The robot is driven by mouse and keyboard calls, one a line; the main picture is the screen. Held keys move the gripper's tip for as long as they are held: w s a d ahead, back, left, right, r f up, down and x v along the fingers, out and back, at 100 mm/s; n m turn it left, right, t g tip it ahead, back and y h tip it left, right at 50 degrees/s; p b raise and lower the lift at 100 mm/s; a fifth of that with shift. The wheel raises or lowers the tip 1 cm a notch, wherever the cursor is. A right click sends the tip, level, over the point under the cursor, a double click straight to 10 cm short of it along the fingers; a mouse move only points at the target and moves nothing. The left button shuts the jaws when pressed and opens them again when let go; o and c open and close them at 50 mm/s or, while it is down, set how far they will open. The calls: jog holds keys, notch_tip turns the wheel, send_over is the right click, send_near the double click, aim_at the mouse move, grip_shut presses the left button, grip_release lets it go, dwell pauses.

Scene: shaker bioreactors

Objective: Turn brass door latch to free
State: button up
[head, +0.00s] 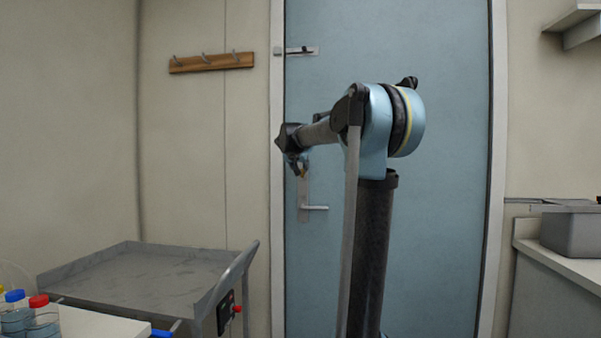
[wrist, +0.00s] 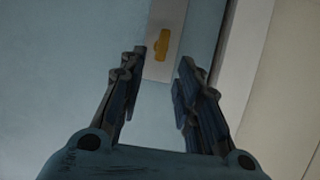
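The brass latch (wrist: 161,45) is a small yellow knob on a pale plate (wrist: 166,66) on the blue door. In the wrist view it lies beyond the fingertips of my gripper (wrist: 157,75), roughly between them and apart from them. My gripper is open and empty. In the head view my gripper (head: 299,168) is in front of the door's left side, above the lever handle (head: 315,207). A small brassy spot shows beside the gripper there; the arm hides much of this area. The door (head: 445,200) looks shut.
A slide bolt (head: 300,51) sits high on the door's left edge. A grey cart (head: 150,275) stands at the lower left, with bottles on a white surface before it. A wooden hook rail (head: 211,62) is on the wall. A counter with a grey bin (head: 570,232) is at right.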

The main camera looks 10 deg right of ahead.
jog(key=shift+x, duration=2.1)
grip_shut()
